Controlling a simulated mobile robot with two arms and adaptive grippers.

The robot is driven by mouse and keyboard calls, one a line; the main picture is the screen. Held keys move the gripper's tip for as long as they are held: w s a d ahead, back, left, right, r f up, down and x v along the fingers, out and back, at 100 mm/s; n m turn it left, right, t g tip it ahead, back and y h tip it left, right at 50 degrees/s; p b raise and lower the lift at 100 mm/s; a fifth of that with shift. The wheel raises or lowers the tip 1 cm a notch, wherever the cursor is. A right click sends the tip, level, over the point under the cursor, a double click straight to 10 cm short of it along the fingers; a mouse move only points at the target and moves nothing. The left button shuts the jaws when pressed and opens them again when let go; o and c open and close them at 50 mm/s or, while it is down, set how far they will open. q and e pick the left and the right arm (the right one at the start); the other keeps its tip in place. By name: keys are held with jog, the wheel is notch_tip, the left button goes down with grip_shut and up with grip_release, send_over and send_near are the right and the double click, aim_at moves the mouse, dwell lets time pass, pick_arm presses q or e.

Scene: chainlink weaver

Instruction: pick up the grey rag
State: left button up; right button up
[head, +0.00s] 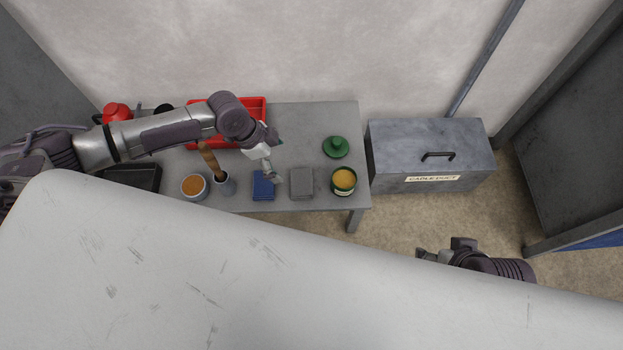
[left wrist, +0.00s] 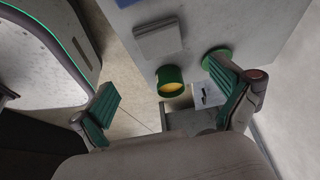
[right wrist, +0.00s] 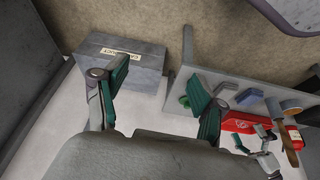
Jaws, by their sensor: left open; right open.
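The grey rag (head: 302,183) lies folded flat near the front edge of the grey table, between a blue folded rag (head: 263,186) and an open green tin (head: 343,181). It also shows in the left wrist view (left wrist: 158,38) near the top, beyond the fingers. My left gripper (head: 275,160) is open and empty, above the table just left of and behind the grey rag, apart from it. My right gripper (head: 432,254) is open and empty, right of the table in front of the metal box. Its fingers show in the right wrist view (right wrist: 165,88).
A metal box (head: 400,184) stands right of the table. A wall rises behind.

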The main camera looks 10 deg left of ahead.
aim_at(300, 182)
pick_arm(q)
jog(key=b+x, duration=0.2)
jog(key=x, duration=0.6)
jog(key=shift+b, duration=0.35)
jog(key=shift+d+f, duration=0.15)
jog(key=shift+f, duration=0.2)
jog(key=b+x, duration=0.2)
jog(key=x, duration=0.2)
jog(key=shift+d+f, duration=0.1)
jog(key=shift+f, duration=0.3)
pick_arm(e)
jog(key=w+a+r+t+y, duration=0.2)
jog(key=w+a+r+t, duration=0.1)
jog(key=w+r+t, duration=0.4)
jog(key=w+a+r+t+y, duration=0.2)
jog(key=w+a+r+t, duration=0.1)
jog(key=w+r+t, duration=0.3)
notch_tip(300, 182, up, 3)
jog(key=shift+w+a+f+n+t, duration=0.1)
jog(key=shift+w+a+n+t, duration=0.25)
jog(key=shift+w, duration=0.4)
jog(key=shift+d, duration=0.1)
pick_arm(q)
jog(key=c, duration=0.8)
